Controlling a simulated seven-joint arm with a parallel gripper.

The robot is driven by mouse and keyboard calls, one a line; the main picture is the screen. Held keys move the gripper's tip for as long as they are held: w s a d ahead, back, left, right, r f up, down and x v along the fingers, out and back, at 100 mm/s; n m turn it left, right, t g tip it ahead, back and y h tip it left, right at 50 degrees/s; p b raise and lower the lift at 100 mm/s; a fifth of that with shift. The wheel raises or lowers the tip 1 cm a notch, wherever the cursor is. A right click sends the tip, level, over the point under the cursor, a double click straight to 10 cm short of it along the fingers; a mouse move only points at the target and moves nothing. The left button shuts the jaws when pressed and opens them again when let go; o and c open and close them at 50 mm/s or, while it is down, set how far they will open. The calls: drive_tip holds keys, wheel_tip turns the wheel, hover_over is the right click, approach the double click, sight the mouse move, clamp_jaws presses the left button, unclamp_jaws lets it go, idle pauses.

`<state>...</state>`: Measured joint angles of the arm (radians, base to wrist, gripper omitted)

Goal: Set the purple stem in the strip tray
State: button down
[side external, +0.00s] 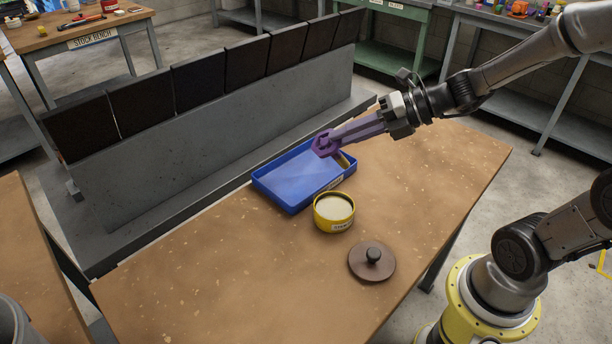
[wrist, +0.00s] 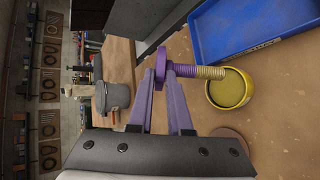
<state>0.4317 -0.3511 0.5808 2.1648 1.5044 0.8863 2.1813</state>
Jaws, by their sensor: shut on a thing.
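The purple stem (wrist: 186,70) has a wide purple head at one end and a pale yellow threaded tip at the other. My gripper (wrist: 172,73) is shut on its shaft close to the head. In the side view the stem (side external: 323,144) lies tilted, its threaded tip pointing down and right. There my gripper (side external: 332,143) appears over the back right part of a blue tray (side external: 318,199), whose front label is too small to read. I cannot tell the height above it. The tray (wrist: 205,38) also shows in the wrist view, beyond the stem, and its visible floor is bare.
A yellow round tin (side external: 334,224) with pale contents stands open in front of the tray. A brown knobbed lid (side external: 372,268) lies nearer the front. A grey rack with dark panels (side external: 200,80) runs behind the bench. The bench's left part (side external: 210,290) is clear.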

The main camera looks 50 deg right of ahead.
drive_tip(key=w+d+f, duration=0.4)
drive_tip(key=w+f, duration=0.7)
drive_tip(key=w, duration=0.1)
drive_tip(key=shift+w+f+m+h, duration=0.15)
drive_tip(key=shift+w+m+h, duration=0.15)
drive_tip(key=shift+f, duration=0.15)
drive_tip(key=c, duration=0.8)
unclamp_jaws()
drive_tip(key=shift+c, duration=0.2)
